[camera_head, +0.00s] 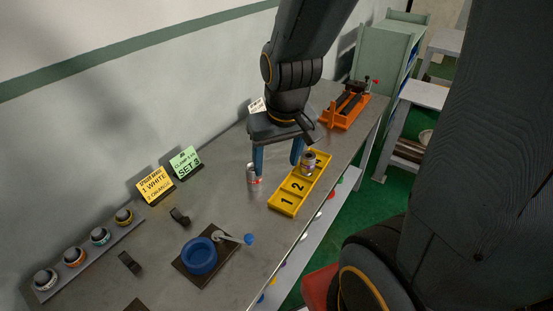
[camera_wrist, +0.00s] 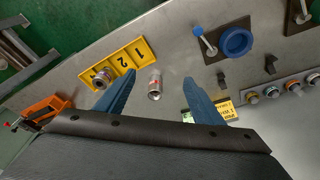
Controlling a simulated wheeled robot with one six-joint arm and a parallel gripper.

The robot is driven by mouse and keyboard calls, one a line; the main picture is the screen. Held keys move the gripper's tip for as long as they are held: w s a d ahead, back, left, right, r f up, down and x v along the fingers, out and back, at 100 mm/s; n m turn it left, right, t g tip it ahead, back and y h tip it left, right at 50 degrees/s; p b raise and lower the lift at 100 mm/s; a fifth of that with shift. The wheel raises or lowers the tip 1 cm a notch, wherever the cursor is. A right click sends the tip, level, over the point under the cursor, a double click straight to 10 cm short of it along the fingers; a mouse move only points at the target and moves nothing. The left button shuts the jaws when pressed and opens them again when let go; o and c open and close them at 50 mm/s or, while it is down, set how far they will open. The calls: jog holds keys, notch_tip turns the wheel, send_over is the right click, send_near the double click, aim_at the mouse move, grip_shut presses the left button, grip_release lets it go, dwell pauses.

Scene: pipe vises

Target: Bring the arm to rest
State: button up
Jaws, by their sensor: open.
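My gripper (camera_head: 277,163) hangs over the grey workbench (camera_head: 226,197), its two blue fingers spread apart with nothing gripped. In the wrist view my gripper (camera_wrist: 158,98) shows its fingers wide open, with a small white-and-red can (camera_wrist: 154,84) seen between them. In the head view this can (camera_head: 254,174) stands on the bench by the left finger; whether they touch I cannot tell. A yellow numbered tray (camera_head: 284,205) lies to the right of the can. A second can (camera_head: 308,162) stands in the tray's far part.
An orange vise (camera_head: 343,111) sits at the bench's far end. A blue round dish (camera_head: 199,256) on a dark board is nearer. A yellow sign (camera_head: 155,186) and a green sign (camera_head: 186,162) stand by the wall. Several small jars line a rack (camera_head: 91,258) at left.

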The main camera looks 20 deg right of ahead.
notch_tip(320, 180, down, 10)
jog(key=g+b, duration=0.1)
jog(key=b, duration=0.8)
jog(key=shift+f, duration=0.15)
jog(key=shift+w, duration=0.1)
